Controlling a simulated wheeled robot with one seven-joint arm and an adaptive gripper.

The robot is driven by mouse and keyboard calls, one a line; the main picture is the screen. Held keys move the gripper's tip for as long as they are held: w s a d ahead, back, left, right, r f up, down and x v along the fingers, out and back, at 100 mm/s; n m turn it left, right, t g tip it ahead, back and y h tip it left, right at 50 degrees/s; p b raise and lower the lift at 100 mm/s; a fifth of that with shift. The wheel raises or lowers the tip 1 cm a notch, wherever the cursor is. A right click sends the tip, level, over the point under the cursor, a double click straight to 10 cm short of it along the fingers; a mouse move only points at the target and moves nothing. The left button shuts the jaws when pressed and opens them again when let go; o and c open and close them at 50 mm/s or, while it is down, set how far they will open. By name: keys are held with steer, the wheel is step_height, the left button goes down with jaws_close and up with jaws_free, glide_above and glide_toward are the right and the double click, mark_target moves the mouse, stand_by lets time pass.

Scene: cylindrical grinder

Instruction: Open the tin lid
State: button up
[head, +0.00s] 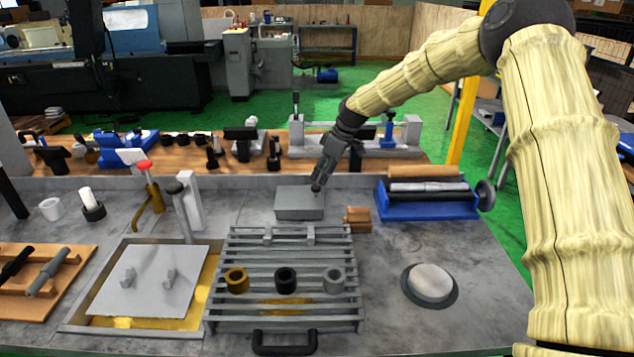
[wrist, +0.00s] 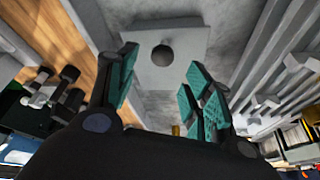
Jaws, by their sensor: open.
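The tin (head: 299,213) is a small grey box on the grey bench, behind the slatted rack. Its flat grey lid (head: 296,195) lies on top and looks closed. In the wrist view the lid (wrist: 190,75) is a pale square with a dark round knob (wrist: 162,55). My gripper (head: 317,186) is open and points down at the right part of the tin. In the wrist view my gripper (wrist: 163,85) has teal pads spread apart, with the knob ahead between them. I see nothing held. Whether a fingertip touches the lid is unclear.
A slatted rack (head: 285,235) with several rings stands in front of the tin. A brown block (head: 357,218) and a blue stand with rollers (head: 430,205) are to its right. A white upright (head: 191,205) and levers stand left. Bench between them and the tin is clear.

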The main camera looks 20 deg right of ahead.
mark_target(316, 185)
steer(key=shift+p+x, duration=0.75)
steer(key=shift+x, duration=1.95)
steer(key=shift+s+a, duration=0.1)
steer(key=shift+s, duration=0.05)
steer(key=shift+c, duration=0.4)
jaws_close()
